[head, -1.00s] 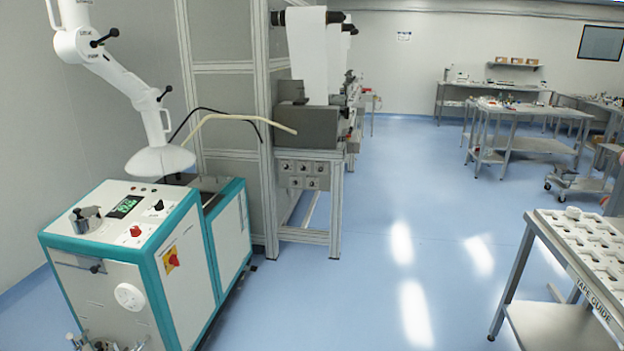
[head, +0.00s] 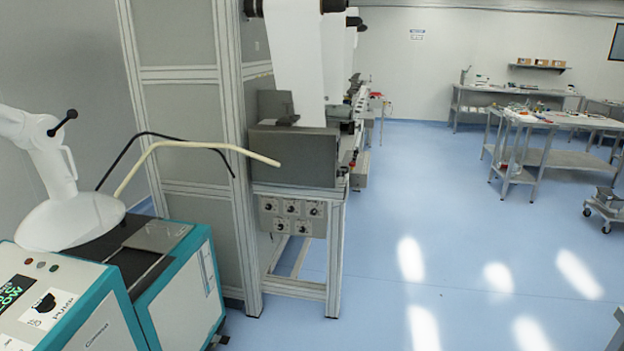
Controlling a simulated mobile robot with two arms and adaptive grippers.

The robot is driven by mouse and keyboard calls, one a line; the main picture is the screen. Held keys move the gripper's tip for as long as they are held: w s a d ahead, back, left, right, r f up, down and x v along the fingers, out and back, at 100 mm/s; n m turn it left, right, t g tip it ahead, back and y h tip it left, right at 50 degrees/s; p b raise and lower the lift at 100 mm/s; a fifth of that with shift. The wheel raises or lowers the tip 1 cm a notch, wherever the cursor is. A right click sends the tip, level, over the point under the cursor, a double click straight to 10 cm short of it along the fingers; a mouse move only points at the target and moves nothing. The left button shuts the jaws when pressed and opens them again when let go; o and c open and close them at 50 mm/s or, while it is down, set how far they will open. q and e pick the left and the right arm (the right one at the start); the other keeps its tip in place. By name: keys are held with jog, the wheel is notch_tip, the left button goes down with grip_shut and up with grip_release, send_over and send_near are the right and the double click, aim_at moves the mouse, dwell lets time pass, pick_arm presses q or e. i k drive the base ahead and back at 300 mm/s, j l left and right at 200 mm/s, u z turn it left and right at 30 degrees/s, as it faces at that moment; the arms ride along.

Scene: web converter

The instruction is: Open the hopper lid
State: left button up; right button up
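A white and teal machine (head: 108,318) stands at the lower left. A flat grey plate (head: 160,237) lies level on the dark rear part of its top; it looks like the hopper lid, and it appears shut. The bell-shaped white hood (head: 70,222) of a jointed arm hangs over the machine, just left of the plate, and hides part of the top. A green display (head: 14,291) and a black knob (head: 46,302) are on the front part of the top. Neither of my grippers is in view.
A tall framed cabinet (head: 182,113) stands behind.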

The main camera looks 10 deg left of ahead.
aim_at(160, 237)
jog(key=i+l+u, duration=0.1)
jog(key=i+u, duration=0.15)
jog(key=i, duration=0.25)
jog(key=i+l+u, duration=0.25)
jog(key=i, duration=0.25)
jog(key=i+l+u, duration=0.15)
jog(key=i+u, duration=0.15)
jog(key=i, duration=0.15)
jog(key=i+l+u, duration=0.25)
jog(key=i+l, duration=0.15)
